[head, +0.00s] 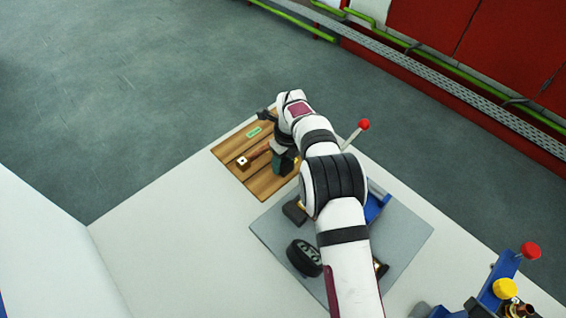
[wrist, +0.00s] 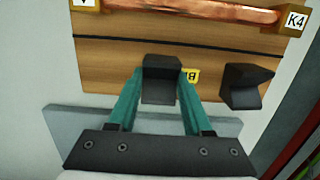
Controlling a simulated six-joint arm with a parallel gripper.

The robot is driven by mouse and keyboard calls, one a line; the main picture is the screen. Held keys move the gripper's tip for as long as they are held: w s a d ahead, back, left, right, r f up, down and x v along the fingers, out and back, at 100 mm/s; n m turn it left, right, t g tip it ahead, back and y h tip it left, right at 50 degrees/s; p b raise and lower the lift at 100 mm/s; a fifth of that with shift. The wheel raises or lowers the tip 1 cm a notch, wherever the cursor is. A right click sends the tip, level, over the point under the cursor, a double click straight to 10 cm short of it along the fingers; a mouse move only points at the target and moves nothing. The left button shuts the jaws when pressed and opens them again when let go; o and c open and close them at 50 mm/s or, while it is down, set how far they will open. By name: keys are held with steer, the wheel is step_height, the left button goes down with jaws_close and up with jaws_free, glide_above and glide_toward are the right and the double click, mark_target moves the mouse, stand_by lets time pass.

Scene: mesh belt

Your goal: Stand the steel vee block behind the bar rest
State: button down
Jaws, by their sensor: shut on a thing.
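My gripper (wrist: 162,100) has teal fingers, closed on both sides of a dark grey block (wrist: 162,68), which I take to be the steel vee block. It holds the block over the near part of a wooden board (wrist: 120,55). A second dark block (wrist: 245,85) with a slanted top stands just right of the gripper, apart from it. I cannot tell for certain which piece is the bar rest. A copper bar (wrist: 190,9) lies along the board beyond the held block, with a brass end piece marked K4 (wrist: 296,20). In the head view, my gripper (head: 284,162) hides part of the board.
A yellow label (wrist: 191,76) is partly covered beside the held block. In the head view, a grey mat (head: 270,232) carries a black wheel (head: 303,257) and a dark block (head: 294,210). A red-knobbed lever (head: 363,125) rises near my arm. The white table's left part is clear.

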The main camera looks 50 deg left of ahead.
steer(key=shift+r, duration=0.65)
step_height(320, 180, up, 3)
steer(key=shift+f, duration=0.1)
steer(key=w+d+r, duration=0.5)
steer(key=d+r, duration=0.2)
steer(key=d, duration=0.4)
steer(key=n+g+h, duration=0.1)
steer(key=n, duration=1.7)
glide_above(226, 217)
steer(key=f, duration=0.7)
steer(key=shift+w+d+f, duration=0.2)
steer(key=shift+w+f, duration=0.05)
steer(key=shift+w, duration=0.15)
steer(key=shift+s+a+f, duration=0.2)
steer(key=shift+f, duration=1.95)
steer(key=shift+f, duration=0.2)
